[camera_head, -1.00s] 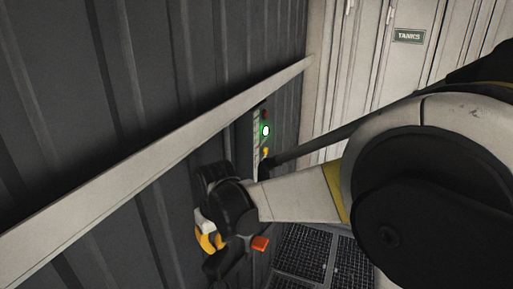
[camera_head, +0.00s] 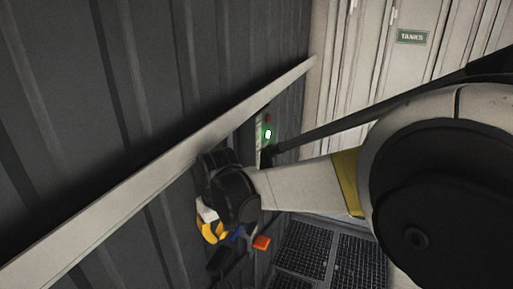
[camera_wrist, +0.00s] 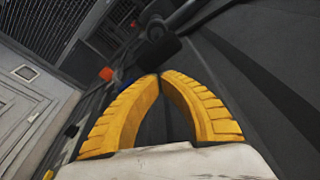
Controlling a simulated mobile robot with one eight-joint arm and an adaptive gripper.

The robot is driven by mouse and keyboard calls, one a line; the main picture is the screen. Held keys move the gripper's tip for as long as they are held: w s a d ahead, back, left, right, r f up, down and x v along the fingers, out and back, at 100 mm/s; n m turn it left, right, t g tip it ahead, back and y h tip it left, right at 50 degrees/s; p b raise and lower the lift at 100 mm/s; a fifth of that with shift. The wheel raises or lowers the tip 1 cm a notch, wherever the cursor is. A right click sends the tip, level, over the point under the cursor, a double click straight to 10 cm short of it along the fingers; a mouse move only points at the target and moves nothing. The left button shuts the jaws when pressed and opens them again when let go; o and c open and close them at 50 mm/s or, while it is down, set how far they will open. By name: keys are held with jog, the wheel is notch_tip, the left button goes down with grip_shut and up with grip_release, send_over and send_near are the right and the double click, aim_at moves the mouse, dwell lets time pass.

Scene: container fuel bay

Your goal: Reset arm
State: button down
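My gripper (camera_head: 212,232) has yellow fingers and sits low in the head view, in front of the dark corrugated wall. In the wrist view my gripper (camera_wrist: 161,75) has its two ribbed yellow fingertips together, with nothing seen between them. A narrow gap shows between the fingers further back. My arm crosses the right side of the head view and hides part of the floor and the far wall.
A wall panel (camera_head: 258,137) carries a lit green lamp (camera_head: 268,133) and a red part above it. An orange part (camera_head: 262,242) and a blue part (camera_head: 238,234) show near my gripper. Pale doors with a TANKS sign (camera_head: 413,37) stand behind floor grating (camera_head: 304,248).

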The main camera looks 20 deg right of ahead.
jog(key=s+d+f+m+t+b, duration=0.2)
jog(key=s+d+f+b, duration=0.2)
jog(key=s+d+b, duration=0.3)
jog(key=s+d+f+m+t+b, duration=0.2)
jog(key=s+d+f+t+b, duration=0.1)
jog(key=s+d+b, duration=0.5)
jog(key=s+f, duration=0.1)
jog(key=s, duration=0.1)
jog(key=shift+s+d+f+h, duration=0.2)
jog(key=shift+s+h, duration=0.1)
jog(key=shift+h, duration=0.1)
dwell(0.7)
